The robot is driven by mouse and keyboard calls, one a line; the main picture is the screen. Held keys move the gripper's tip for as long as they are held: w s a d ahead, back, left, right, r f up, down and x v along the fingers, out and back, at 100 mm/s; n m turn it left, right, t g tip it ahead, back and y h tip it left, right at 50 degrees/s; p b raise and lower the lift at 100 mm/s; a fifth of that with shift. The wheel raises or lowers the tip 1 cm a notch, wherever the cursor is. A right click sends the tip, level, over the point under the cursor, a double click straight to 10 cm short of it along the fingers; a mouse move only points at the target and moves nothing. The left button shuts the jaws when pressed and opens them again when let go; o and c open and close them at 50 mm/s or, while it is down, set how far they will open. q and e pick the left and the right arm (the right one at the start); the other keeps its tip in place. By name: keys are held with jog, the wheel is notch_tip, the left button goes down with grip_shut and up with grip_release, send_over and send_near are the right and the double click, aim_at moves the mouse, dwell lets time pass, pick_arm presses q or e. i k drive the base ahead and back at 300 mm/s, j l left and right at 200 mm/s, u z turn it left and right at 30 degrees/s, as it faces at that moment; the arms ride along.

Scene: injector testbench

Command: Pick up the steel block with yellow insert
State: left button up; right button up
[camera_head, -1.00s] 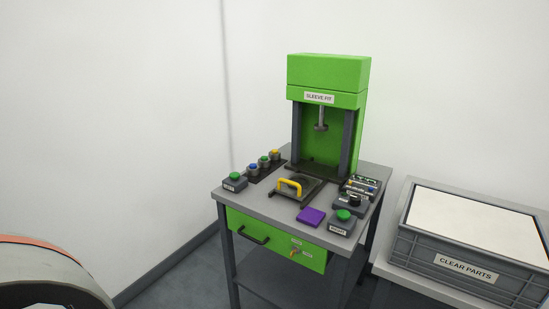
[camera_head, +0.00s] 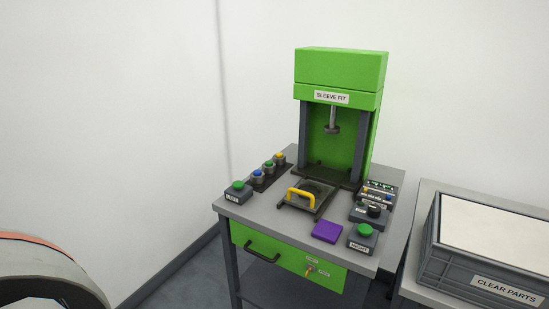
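The steel block with yellow insert (camera_head: 280,160) stands at the far end of a row on a dark strip, at the left side of the green press table. It is small in the head view, with its yellow top showing. A similar piece with a green top (camera_head: 268,167) and one with a blue top (camera_head: 257,174) stand nearer in the same row. Neither of my grippers is in view, so their state does not show.
The table (camera_head: 290,226) carries a green press (camera_head: 340,70), a fixture with a yellow handle (camera_head: 301,197), a purple pad (camera_head: 327,231) and green-button boxes (camera_head: 237,190) (camera_head: 363,237). A grey crate (camera_head: 470,262) labelled CLEAR PARTS stands at right. A white wall is behind.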

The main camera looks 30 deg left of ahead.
aim_at(280, 162)
jog(key=i+j, duration=0.1)
jog(key=j, duration=0.25)
jog(key=i+j, duration=0.15)
jog(key=j, duration=0.25)
jog(key=i+j, duration=0.1)
jog(key=j, duration=0.25)
jog(key=i+j+z, duration=0.1)
jog(key=j, duration=0.3)
jog(key=i+j, duration=0.15)
jog(key=j, duration=0.25)
jog(key=i+j+z, duration=0.1)
jog(key=j+z, duration=0.15)
jog(key=j, duration=0.6)
jog(key=j+z, duration=0.25)
jog(key=j, duration=0.6)
jog(key=l, duration=0.25)
jog(key=i+l+u, duration=0.1)
jog(key=i+l, duration=0.1)
jog(key=l, duration=0.1)
